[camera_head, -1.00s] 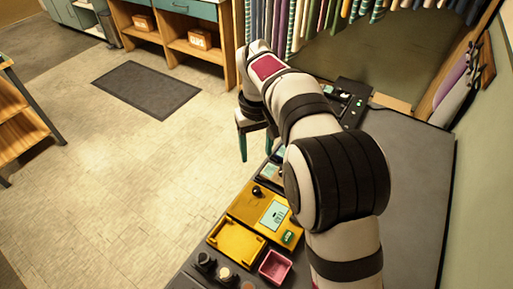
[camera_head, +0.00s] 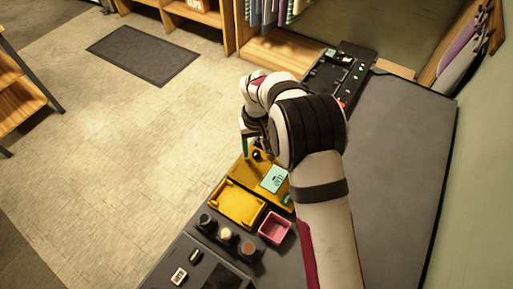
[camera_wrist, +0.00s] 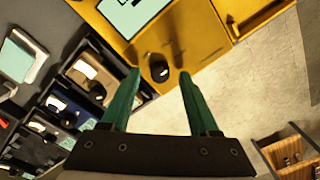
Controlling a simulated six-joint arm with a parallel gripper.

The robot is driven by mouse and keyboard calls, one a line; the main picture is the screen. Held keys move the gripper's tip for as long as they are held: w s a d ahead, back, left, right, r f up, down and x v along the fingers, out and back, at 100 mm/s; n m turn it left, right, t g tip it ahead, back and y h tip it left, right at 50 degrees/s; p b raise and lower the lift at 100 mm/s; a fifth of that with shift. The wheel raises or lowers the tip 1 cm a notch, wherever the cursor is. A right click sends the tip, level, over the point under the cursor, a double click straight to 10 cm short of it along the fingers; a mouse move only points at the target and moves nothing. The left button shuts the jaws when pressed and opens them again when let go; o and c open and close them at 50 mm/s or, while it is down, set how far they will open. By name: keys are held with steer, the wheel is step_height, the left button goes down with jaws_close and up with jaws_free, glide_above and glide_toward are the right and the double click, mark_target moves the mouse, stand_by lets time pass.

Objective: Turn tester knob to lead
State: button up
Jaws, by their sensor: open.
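The yellow tester (camera_head: 284,194) lies on the dark bench, with a pale green screen (camera_head: 274,178) on its face. Its black knob (camera_head: 256,155) stands near its far left corner. In the wrist view, the knob (camera_wrist: 159,71) appears between my two teal fingertips, with the tester's screen (camera_wrist: 132,12) beyond it. My gripper (camera_wrist: 158,77) is open and empty, its fingers apart from the knob in that picture. In the head view, my gripper (camera_head: 246,148) is beside the knob, partly hidden by my arm. I cannot read the knob's setting or its labels.
A yellow tray (camera_head: 238,206) and a pink bin (camera_head: 275,228) adjoin the tester's near side. Several dark round jars (camera_head: 227,235) stand nearer. A black panel with small parts (camera_head: 336,77) lies at the far end. The grey bench top at right is clear.

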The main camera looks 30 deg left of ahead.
mark_target(256, 152)
steer(key=shift+f, duration=0.4)
jaws_close()
steer(key=shift+n, duration=0.7)
jaws_free()
step_height(256, 152, up, 16)
steer(key=shift+f, duration=0.1)
